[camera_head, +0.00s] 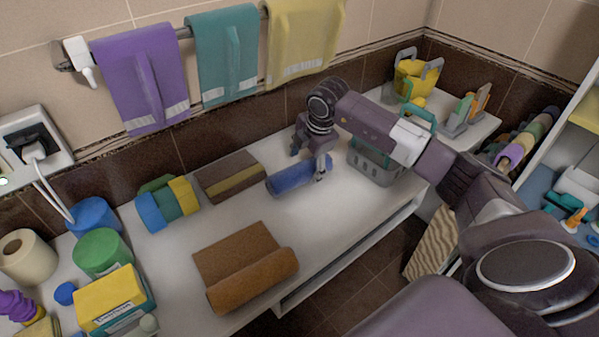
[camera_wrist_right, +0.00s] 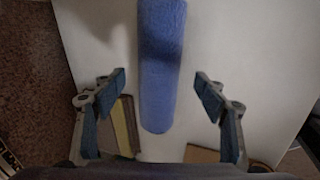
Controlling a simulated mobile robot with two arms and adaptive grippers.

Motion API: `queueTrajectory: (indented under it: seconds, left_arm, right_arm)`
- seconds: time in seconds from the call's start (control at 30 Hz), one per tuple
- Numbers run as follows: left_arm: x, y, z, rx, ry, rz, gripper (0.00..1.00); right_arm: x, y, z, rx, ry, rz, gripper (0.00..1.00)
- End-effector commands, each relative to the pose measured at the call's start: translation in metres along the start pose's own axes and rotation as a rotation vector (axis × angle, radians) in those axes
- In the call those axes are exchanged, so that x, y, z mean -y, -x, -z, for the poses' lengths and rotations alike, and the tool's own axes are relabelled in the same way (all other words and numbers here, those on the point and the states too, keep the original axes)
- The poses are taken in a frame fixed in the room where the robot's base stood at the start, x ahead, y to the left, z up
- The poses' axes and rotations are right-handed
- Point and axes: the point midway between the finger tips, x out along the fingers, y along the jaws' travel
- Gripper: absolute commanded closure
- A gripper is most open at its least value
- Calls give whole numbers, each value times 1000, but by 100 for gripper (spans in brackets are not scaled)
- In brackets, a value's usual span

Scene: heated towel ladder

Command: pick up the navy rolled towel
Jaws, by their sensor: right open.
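The navy rolled towel (camera_head: 292,178) looks blue and lies on the white counter, near the middle of the head view. My right gripper (camera_head: 309,165) is directly over it with its fingers pointing down. In the right wrist view the towel (camera_wrist_right: 162,65) runs lengthwise between the two spread fingers of the gripper (camera_wrist_right: 160,88), with a gap on each side. The gripper is open and holds nothing. A dark shadow falls across the towel. My left gripper is not in view.
A grey basket (camera_head: 375,165) stands close right of the towel. A brown folded towel with a yellow stripe (camera_head: 229,176) lies to its left, and a partly rolled brown towel (camera_head: 246,265) in front. Purple (camera_head: 142,75), teal and yellow towels hang on the rail behind.

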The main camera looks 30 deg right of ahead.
Motion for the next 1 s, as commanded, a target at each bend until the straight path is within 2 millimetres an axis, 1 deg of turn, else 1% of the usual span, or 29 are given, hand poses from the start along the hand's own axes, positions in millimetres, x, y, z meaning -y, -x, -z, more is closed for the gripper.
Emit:
queueTrajectory:
  seconds: [0.03,0.1,0.2,0.3,0.47,0.57,0.9,0.97,1.0]
  left_arm:
    - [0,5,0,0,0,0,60]
    - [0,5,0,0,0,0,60]
    - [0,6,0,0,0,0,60]
    - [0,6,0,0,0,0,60]
    - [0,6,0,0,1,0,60]
    - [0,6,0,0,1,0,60]
    - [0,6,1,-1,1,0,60]
    - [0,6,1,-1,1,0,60]
    - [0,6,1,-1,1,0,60]
  right_arm:
    - [-1,-7,2,-3,-1,5,34]
    - [-1,-18,1,-3,-1,4,34]
    - [-1,-28,1,-3,1,2,34]
    - [-1,-32,1,-2,1,1,34]
    - [-1,-32,1,-2,2,1,34]
    - [-1,-32,1,-2,2,1,43]
    - [-1,-32,1,-3,2,0,80]
    - [-2,-31,1,-3,2,-1,86]
    - [-2,-31,1,-3,2,-1,90]
